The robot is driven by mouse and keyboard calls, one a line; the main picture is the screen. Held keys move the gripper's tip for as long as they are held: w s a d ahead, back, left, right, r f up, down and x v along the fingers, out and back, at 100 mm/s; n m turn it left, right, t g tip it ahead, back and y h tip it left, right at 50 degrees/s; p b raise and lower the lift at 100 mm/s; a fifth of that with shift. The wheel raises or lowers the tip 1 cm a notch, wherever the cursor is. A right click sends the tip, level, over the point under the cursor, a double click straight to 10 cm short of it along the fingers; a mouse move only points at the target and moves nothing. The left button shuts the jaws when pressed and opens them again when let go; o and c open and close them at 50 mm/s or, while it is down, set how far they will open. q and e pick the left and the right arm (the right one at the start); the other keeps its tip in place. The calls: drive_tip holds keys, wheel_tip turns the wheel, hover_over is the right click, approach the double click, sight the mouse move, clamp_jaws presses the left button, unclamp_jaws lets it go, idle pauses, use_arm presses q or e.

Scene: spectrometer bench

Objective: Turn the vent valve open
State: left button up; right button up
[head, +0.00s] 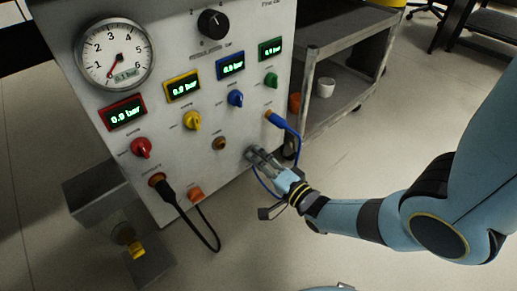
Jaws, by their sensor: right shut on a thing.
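The white instrument panel (215,130) fills the upper left of the head view. My right gripper (256,156) reaches its lower right part from the right, with its fingers against the panel face. It is shut on a small fitting there, which the fingers mostly hide; I cannot read its label or tell its turn. A red knob (141,147), yellow knob (192,121), blue knob (235,98) and green knob (271,80) sit under lit displays. I cannot tell from the small labels which one is the vent valve. My left gripper is out of view.
A blue cable (290,128) loops close beside my right gripper. A black cable (172,196) hangs from the panel's lower left. A round gauge (115,54) is at upper left. A grey cart (340,75) stands right of the panel; the floor in front is open.

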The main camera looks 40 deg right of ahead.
idle(0.4)
drive_tip(key=o, duration=1.1)
drive_tip(key=shift+o, duration=0.2)
drive_tip(key=s+d, duration=0.1)
drive_tip(key=s, duration=1.1)
